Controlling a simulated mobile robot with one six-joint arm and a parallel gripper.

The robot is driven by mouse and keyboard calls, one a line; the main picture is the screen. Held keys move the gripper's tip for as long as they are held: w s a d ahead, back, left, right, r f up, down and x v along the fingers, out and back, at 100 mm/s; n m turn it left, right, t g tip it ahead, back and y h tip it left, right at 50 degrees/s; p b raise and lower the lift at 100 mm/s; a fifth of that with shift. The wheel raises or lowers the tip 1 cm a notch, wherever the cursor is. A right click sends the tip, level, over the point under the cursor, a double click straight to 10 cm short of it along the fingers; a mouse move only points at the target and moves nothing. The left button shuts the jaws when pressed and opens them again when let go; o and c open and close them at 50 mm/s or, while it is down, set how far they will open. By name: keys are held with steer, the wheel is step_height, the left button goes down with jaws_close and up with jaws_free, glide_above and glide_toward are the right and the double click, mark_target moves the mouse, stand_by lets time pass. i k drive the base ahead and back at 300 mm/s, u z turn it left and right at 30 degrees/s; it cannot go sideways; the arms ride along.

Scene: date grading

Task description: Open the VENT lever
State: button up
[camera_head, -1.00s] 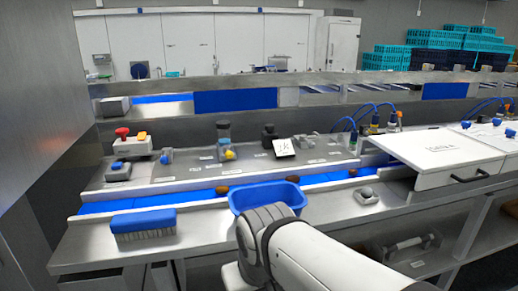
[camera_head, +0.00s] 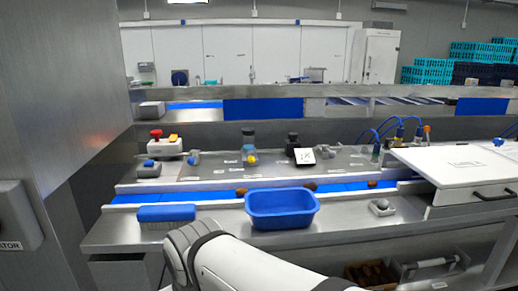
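I cannot tell which control is the VENT lever, because the small labels on the steel panel (camera_head: 225,175) are too small to read. The panel bears a blue-tipped control (camera_head: 193,157) at its left, a blue-and-clear piece with a yellow ball (camera_head: 250,157) near the middle, and a black control (camera_head: 292,143) behind a small white card (camera_head: 304,156). My white arm crosses the bottom of the view, in front of the bench. My gripper is not in view.
A blue tub (camera_head: 282,222) and a blue brush (camera_head: 167,214) stand on the bench's front ledge. Brown dates lie on the blue belt (camera_head: 215,194). A red-button box (camera_head: 160,143) is left of the panel. A white lidded box (camera_head: 465,165) stands right. A steel wall (camera_head: 60,90) bounds the left.

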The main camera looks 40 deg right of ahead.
mark_target(325, 148)
steer(key=u, duration=0.5)
steer(key=k, duration=1.35)
steer(key=z, duration=1.5)
steer(key=i, duration=1)
steer(key=z, duration=0.05)
